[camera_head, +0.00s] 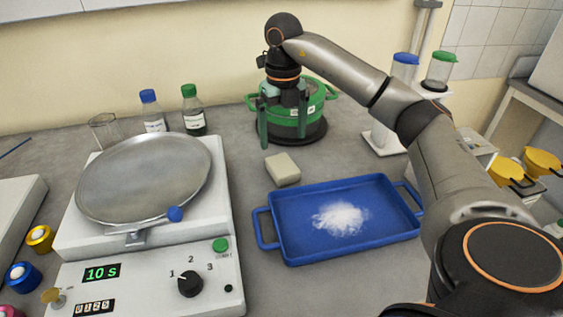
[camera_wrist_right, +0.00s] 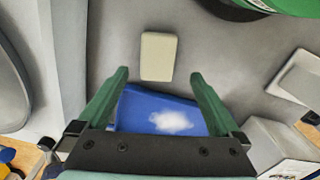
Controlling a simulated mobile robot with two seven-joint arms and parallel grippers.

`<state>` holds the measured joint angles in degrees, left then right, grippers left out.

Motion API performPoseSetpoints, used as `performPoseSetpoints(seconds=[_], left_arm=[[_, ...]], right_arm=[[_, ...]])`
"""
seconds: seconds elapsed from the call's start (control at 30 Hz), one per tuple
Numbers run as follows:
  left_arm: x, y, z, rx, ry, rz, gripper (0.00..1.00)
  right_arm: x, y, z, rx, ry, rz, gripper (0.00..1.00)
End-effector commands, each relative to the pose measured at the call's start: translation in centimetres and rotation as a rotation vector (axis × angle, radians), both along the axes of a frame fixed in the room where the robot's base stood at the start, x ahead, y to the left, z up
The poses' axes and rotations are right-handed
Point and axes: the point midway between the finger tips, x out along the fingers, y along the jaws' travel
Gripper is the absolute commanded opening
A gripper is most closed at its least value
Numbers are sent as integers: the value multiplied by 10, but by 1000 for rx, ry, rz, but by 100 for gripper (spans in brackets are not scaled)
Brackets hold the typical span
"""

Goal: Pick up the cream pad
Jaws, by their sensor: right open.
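The cream pad (camera_head: 283,169) is a small pale block lying on the grey bench, just behind the blue tray. It also shows in the right wrist view (camera_wrist_right: 158,56), ahead of and between the fingertips, with nothing touching it. My right gripper (camera_head: 283,140) has green fingers pointing down, above and behind the pad in the head view. In the right wrist view my right gripper (camera_wrist_right: 157,75) is open, with an empty gap between its fingers. My left gripper is not in view.
The blue tray (camera_head: 262,226) holds white powder in front of the pad. A balance-like device with a round metal pan (camera_head: 145,178) stands to the left. A green pot (camera_head: 315,106) stands behind my right gripper. Bottles (camera_head: 193,112) stand at the back left.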

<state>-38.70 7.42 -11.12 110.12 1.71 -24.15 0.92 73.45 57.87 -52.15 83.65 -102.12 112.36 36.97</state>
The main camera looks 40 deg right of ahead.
Motion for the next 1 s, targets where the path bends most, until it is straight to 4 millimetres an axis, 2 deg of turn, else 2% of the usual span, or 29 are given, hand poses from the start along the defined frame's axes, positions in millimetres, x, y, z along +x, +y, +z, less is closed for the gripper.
performPoseSetpoints(seconds=[0.1,0.37,0.63,0.93,1.0], left_arm=[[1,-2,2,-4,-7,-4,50],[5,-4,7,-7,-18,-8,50],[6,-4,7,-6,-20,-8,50],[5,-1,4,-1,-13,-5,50],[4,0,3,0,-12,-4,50]], right_arm=[[-1,0,-19,-1,1,0,100],[-2,1,-39,-1,0,0,100],[-4,5,-76,0,1,-1,100],[-4,5,-81,0,-2,0,100],[-4,5,-81,0,-2,0,93]])
